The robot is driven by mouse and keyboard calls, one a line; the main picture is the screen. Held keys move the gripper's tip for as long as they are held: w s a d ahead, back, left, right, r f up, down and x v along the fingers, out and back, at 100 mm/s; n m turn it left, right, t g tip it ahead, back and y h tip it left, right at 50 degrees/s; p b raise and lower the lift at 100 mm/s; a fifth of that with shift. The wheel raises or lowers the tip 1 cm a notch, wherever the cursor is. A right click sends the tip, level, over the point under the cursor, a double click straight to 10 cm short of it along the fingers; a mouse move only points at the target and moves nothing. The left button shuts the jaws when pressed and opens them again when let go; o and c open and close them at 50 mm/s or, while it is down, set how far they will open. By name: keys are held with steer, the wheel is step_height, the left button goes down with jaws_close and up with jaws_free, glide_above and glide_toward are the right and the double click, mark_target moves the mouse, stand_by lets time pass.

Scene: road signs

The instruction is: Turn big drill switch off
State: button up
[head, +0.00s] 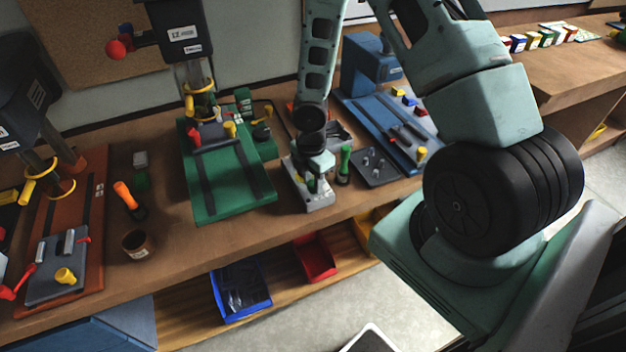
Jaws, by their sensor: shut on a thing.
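Several drill presses stand along the workbench, and I cannot tell for sure which is the big drill. One has a green base (232,190) with a dark head (185,33) bearing a white label and a red knob. A blue drill press (368,62) stands right of it, and a dark one with an orange base (85,215) is at the left. No switch can be made out clearly. My gripper (318,172) reaches down at a small grey machine (310,195) between the green and blue bases. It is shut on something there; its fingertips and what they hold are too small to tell.
The wooden workbench (165,245) also carries a green-handled tool (344,165), an orange-handled tool (127,195), a brown cup (136,243) and a dark tray (376,168). Blue (240,290) and red (315,258) bins sit on the shelf below. Floor is open in front.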

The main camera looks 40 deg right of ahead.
mark_target(313, 181)
steer(key=m, duration=0.4)
steer(key=shift+m+b, duration=0.65)
steer(key=shift+m, duration=1.55)
steer(key=o, duration=1)
steer(key=shift+c, duration=0.2)
step_height(313, 181, up, 17)
steer(key=shift+w+d+r, duration=0.2)
steer(key=shift+w+d, duration=0.1)
steer(key=s+a+b, duration=0.2)
steer(key=s+a, duration=0.1)
steer(key=a, duration=0.4)
steer(key=s+a+b, duration=0.3)
steer(key=a, duration=0.4)
steer(key=s+a+f+m+b, duration=0.1)
steer(key=s+a+b, duration=0.2)
steer(key=s+a, duration=0.6)
steer(key=s, duration=0.4)
steer(key=shift+f+m+t+y+b, duration=0.3)
steer(key=shift+m+b, duration=0.05)
steer(key=shift+m, duration=0.05)
